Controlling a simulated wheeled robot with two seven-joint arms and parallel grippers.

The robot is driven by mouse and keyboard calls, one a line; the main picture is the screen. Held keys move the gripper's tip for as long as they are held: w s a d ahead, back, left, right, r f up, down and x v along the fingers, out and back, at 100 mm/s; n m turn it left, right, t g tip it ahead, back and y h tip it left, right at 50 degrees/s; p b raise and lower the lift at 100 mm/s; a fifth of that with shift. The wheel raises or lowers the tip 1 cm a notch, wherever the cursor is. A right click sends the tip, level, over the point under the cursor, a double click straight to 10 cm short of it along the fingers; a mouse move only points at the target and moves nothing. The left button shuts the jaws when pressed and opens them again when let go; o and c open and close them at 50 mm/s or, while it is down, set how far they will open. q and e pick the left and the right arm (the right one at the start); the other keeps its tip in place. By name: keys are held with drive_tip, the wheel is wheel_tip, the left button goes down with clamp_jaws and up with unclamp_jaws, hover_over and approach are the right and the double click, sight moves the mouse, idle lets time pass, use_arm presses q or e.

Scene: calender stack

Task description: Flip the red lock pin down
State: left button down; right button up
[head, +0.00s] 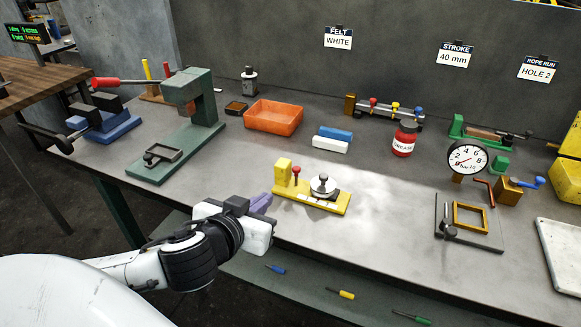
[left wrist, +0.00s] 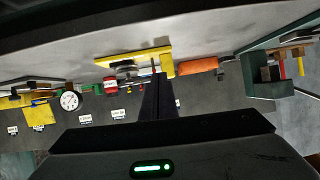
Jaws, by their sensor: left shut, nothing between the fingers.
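The yellow fixture (head: 330,203) sits near the front edge of the bench, with a yellow block at its left end and a round metal piece with a dark knob (head: 323,178) on it. The red pin (head: 296,170) stands upright beside the block, its round red head on top. My left gripper (head: 263,202) is shut and empty, just left of the fixture and apart from the pin. In the left wrist view, turned upside down, the closed fingers (left wrist: 159,82) reach toward the yellow fixture (left wrist: 112,61); the red pin is not clear there. My right gripper is not in view.
An orange tray (head: 273,117), a blue block (head: 336,133) and a white block (head: 330,145) lie behind the fixture. A green press (head: 190,140) stands to the left. A red jar (head: 404,139) and a gauge (head: 467,158) stand to the right. Bench around the fixture is clear.

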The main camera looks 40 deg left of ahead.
sight(291, 192)
use_arm(q)
drive_tip(key=w+r+t, duration=0.2)
drive_tip(key=w+r, duration=0.1)
drive_tip(key=r, duration=0.3)
drive_tip(key=shift+a+n+t+h, duration=0.15)
drive_tip(key=shift+n+t+h, duration=0.15)
